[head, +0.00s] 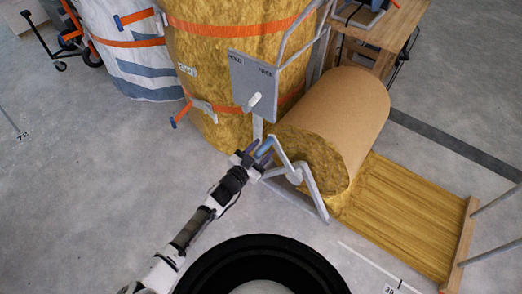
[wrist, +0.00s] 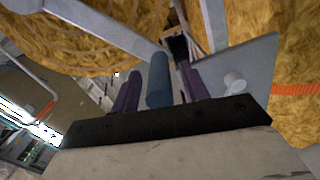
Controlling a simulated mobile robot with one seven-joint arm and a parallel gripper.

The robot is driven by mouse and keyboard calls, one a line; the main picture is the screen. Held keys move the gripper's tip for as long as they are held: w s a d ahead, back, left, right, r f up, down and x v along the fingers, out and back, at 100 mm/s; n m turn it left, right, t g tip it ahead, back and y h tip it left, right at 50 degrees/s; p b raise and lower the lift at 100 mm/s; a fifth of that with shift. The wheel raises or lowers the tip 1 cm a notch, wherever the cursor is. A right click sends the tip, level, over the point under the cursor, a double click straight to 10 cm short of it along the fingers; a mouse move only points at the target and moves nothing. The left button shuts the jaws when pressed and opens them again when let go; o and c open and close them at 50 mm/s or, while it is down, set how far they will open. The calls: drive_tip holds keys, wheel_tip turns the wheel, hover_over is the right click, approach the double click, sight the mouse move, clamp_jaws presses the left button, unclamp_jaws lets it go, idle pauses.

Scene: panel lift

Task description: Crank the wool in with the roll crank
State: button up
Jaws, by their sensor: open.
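The wool roll (head: 335,120) lies on its side in a metal frame, brown paper outside and yellow wool at its end. A strip of yellow wool (head: 405,215) runs from it across a flat bed to the right. The grey roll crank (head: 310,182) is at the roll's near end, with a blue grip (head: 265,147). My gripper (head: 256,153) is at that grip. In the wrist view, the blue grip (wrist: 157,80) stands between my two purple fingers, which are open around it. I cannot tell whether either finger touches it.
A grey panel (head: 252,80) with a white knob (head: 254,101) stands just behind my gripper. A wooden table (head: 385,35) is at the back right.

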clamp_jaws()
idle(0.4)
